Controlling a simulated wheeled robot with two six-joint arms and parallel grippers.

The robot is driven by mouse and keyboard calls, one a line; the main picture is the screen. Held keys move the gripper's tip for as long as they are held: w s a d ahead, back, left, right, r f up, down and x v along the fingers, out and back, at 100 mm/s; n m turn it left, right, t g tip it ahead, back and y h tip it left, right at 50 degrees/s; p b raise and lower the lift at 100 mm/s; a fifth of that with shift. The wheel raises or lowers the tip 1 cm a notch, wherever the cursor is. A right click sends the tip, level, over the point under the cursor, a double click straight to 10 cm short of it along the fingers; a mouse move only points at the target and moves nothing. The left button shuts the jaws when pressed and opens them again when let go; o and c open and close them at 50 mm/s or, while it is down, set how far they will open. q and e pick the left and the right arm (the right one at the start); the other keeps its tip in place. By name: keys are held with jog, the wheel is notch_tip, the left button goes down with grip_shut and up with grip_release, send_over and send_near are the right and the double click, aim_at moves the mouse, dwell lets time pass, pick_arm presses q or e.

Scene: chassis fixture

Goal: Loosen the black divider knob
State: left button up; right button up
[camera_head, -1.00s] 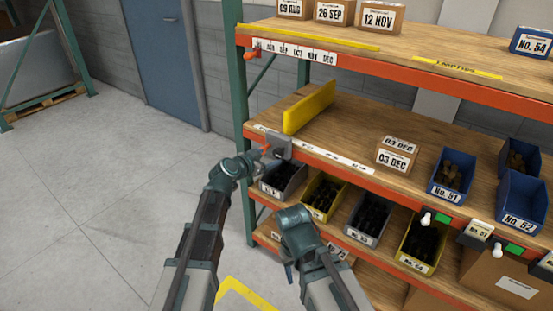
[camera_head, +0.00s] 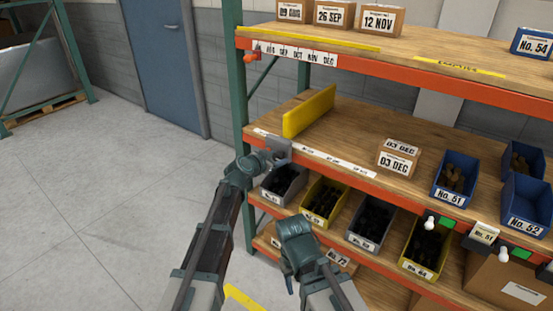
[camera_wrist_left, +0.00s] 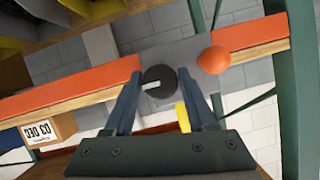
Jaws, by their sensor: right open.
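The black divider knob (camera_wrist_left: 159,80) with a pale mark shows in the left wrist view, on a grey plate (camera_wrist_left: 190,52) at the orange shelf beam. My left gripper (camera_wrist_left: 158,78) is open, with one finger on each side of the knob; I cannot tell whether they touch it. In the head view my left gripper (camera_head: 274,160) is at the shelf edge by the grey bracket (camera_head: 281,148), and the knob is hidden. The yellow divider (camera_head: 309,110) stands upright on the middle shelf. My right gripper (camera_head: 291,284) is open and empty, low in front of the rack.
Bins (camera_head: 323,203) line the shelf below, close to my arms. The floor at left (camera_head: 110,180) is clear.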

pick_arm(q)
grip_shut()
